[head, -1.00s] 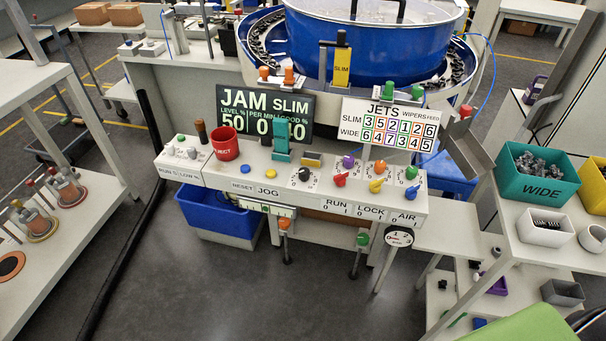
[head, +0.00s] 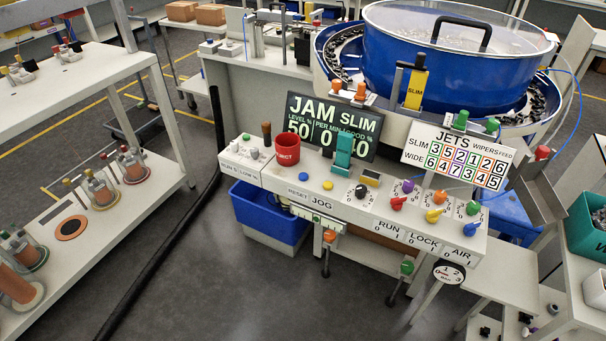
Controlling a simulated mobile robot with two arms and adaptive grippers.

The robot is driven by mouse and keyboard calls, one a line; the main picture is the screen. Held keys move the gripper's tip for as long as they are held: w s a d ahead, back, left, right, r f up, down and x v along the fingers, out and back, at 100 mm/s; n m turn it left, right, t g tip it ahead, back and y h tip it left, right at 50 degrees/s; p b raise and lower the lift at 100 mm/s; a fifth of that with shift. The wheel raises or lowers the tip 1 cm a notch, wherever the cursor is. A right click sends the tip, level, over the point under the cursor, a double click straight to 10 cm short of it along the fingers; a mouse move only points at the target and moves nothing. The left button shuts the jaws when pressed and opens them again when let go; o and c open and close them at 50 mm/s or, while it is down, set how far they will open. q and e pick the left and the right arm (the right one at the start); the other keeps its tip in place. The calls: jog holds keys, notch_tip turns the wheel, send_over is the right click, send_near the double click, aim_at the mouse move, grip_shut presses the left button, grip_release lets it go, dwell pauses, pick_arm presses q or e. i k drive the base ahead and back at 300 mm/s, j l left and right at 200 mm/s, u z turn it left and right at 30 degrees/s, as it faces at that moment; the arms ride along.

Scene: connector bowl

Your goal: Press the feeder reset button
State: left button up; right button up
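The feeder's control console (head: 262,178) stands in the middle of the head view. A small round blue button (head: 304,177) sits on its sloped top, behind the front label RESET (head: 297,190). A yellow button (head: 327,185) is just right of it, behind the label JOG. The blue button is uncovered and nothing touches it. Whether it is pressed in cannot be told at this size. Neither of my grippers is in view.
A red cup (head: 287,156) and a teal lever (head: 343,152) stand behind the buttons. Coloured knobs (head: 435,215) fill the console's right side. A blue bin (head: 262,213) sits below. A white bench (head: 160,190) is at left. Open floor (head: 240,290) lies in front.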

aim_at(303, 177)
jog(key=z, duration=0.45)
jog(key=i+j+z, duration=0.15)
jog(key=z, duration=0.25)
jog(key=j+z, duration=0.4)
jog(key=i+j+z, duration=0.1)
jog(key=j+z, duration=0.5)
jog(key=z, duration=0.2)
jog(key=j+z, duration=0.15)
jog(key=j, duration=1.1)
jog(key=k, duration=0.1)
